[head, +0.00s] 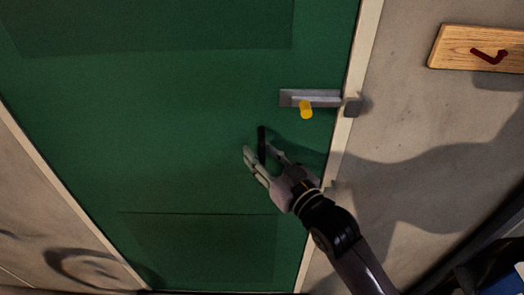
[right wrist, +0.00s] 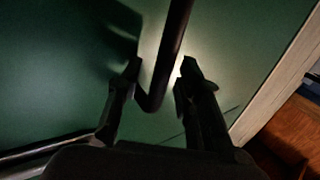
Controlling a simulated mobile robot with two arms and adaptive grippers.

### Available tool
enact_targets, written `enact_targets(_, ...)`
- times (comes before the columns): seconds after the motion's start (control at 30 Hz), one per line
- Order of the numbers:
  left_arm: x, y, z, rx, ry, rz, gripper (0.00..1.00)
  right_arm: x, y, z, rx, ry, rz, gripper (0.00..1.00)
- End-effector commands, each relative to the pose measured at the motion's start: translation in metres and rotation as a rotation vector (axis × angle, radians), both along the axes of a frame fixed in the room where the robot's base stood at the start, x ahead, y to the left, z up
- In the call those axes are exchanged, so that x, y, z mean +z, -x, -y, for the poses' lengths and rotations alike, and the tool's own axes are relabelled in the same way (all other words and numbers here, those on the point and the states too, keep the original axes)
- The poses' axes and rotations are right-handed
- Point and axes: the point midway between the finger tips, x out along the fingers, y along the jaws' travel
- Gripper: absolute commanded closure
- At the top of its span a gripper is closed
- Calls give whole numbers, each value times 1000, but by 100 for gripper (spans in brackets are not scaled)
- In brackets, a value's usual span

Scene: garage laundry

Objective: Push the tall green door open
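The tall green door (head: 190,130) fills most of the head view and looks flush in its pale frame. A grey metal latch plate (head: 310,98) with a yellow knob (head: 305,110) sits near its right edge. A black bar handle (head: 262,143) stands on the door, left of and below the latch. My right gripper (head: 262,160) is at this bar. In the right wrist view the bar (right wrist: 170,55) runs between the two fingers, with gaps on both sides, so the gripper (right wrist: 160,85) is open. The green door (right wrist: 60,60) lies behind it. My left gripper is out of view.
The pale door frame (head: 338,150) runs down the right side, with a small grey block (head: 352,104) beside the latch. A wooden board with a dark red hook (head: 490,55) hangs on the concrete wall at right. Dark and blue things stand at the lower right.

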Motion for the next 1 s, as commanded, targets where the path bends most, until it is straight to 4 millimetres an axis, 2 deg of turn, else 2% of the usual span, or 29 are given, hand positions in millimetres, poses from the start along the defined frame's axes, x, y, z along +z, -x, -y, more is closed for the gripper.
enact_targets(0.27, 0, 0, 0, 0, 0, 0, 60, 0, -1, -1, 0, 0, 0, 67)
enact_targets(0.77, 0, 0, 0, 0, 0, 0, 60, 0, -1, 0, 0, 0, 0, 100)
enact_targets(1.0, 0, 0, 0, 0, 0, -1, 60, 0, -1, 0, 0, 0, 0, 100)
